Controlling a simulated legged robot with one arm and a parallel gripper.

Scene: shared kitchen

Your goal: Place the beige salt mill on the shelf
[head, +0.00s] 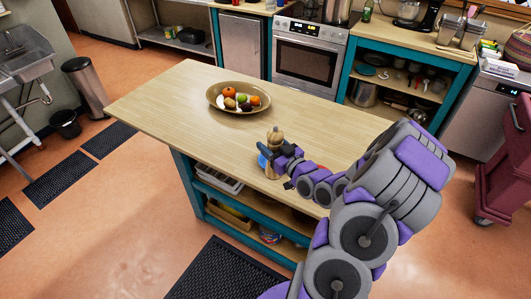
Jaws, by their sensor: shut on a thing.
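The beige salt mill (275,138) is upright at the front edge of the wooden island table, near the picture's centre. My gripper (272,151) is shut on it, reaching in from the right. The gripper hides part of the mill, and I cannot tell whether its base touches the tabletop. The shelf (274,214) under the island's top, in a teal frame, shows below the mill. A lower shelf (283,246) is beneath it.
A fruit bowl (214,92) sits toward the back of the island top (160,95). Something red and partly hidden lies by my arm. Black mats (222,272) lie on the floor in front.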

